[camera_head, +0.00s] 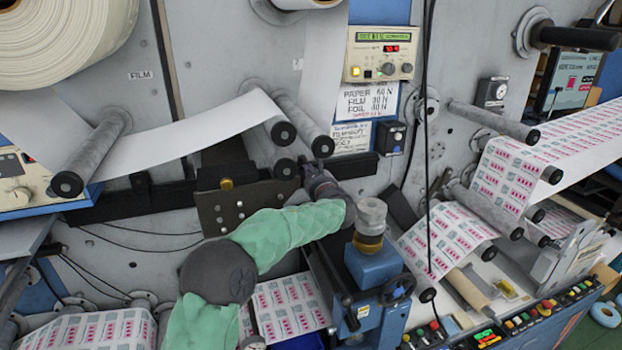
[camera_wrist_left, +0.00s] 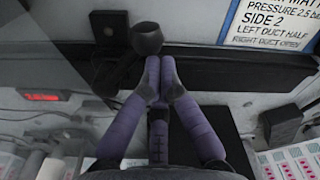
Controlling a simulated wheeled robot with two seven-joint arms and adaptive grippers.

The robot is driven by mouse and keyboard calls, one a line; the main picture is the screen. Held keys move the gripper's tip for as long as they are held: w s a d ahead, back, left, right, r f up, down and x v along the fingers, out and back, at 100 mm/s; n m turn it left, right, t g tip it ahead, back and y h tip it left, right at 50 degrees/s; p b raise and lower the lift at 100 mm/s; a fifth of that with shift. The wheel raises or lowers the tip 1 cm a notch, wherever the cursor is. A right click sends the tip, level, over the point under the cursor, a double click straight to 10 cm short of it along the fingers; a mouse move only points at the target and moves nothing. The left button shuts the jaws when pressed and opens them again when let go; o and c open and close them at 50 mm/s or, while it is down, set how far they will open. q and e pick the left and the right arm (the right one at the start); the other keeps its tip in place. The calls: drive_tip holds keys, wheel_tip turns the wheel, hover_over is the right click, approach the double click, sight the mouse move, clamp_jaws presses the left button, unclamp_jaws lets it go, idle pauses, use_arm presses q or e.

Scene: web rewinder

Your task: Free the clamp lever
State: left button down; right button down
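The clamp lever appears to be the dark lever with a rounded, cup-shaped knob (camera_wrist_left: 147,39) in the left wrist view. Its stem slants down to the left towards a dark block. My left gripper (camera_wrist_left: 160,68) has its two purple fingers brought together at the tips, just below the knob. I see nothing between them and cannot tell whether they touch the lever. In the head view my left gripper (camera_head: 317,178) is at the dark rail below the pale rollers. I cannot pick out the lever there. My right gripper is in neither view.
A dark plate (camera_head: 245,206) with bolts hangs left of the gripper. A blue unit with a handwheel (camera_head: 397,290) stands to the lower right. A black cable hangs to the right. Printed web runs along the right side.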

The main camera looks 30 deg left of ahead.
use_arm(q)
drive_tip(key=s+a+r+n+b, duration=0.3)
drive_tip(key=n+b, duration=0.7)
drive_tip(key=b, duration=0.7)
drive_tip(key=shift+s+a+r, duration=0.25)
drive_tip(key=shift+s+a, duration=0.2)
drive_tip(key=shift+s, duration=0.35)
drive_tip(key=shift+b, duration=0.3)
drive_tip(key=v, duration=0.7)
drive_tip(key=shift+s, duration=0.3)
